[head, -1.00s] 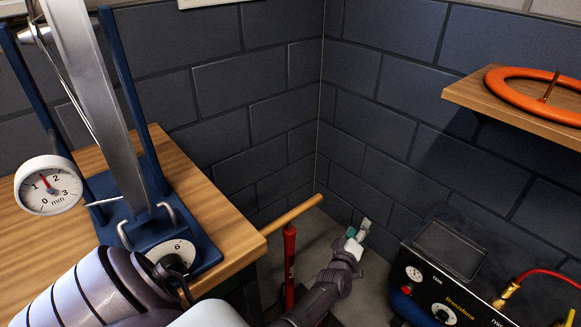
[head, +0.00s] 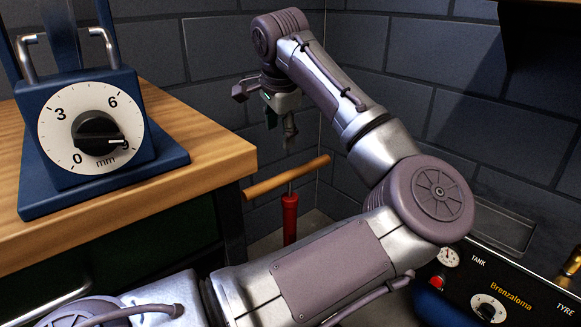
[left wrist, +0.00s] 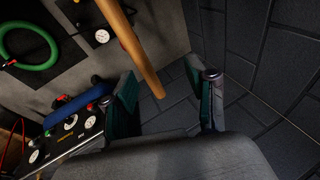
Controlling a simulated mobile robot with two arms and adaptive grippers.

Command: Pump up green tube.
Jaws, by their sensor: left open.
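The floor pump has a red barrel (head: 290,215) and a wooden bar handle (head: 290,178). It stands in the corner beside the bench. My left gripper (head: 281,128) is open, pointing down above the handle, and looks apart from it. In the left wrist view the handle (left wrist: 132,48) reaches from the top edge into the space between the open fingers (left wrist: 168,97); its depth is hard to judge. My right gripper is out of view.
A wooden bench (head: 190,105) with a blue dial stand (head: 92,130) is on the left. A black compressor panel (head: 500,290) is at lower right, and a blue object (left wrist: 72,108) sits by it in the wrist view. Dark brick walls close in the corner.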

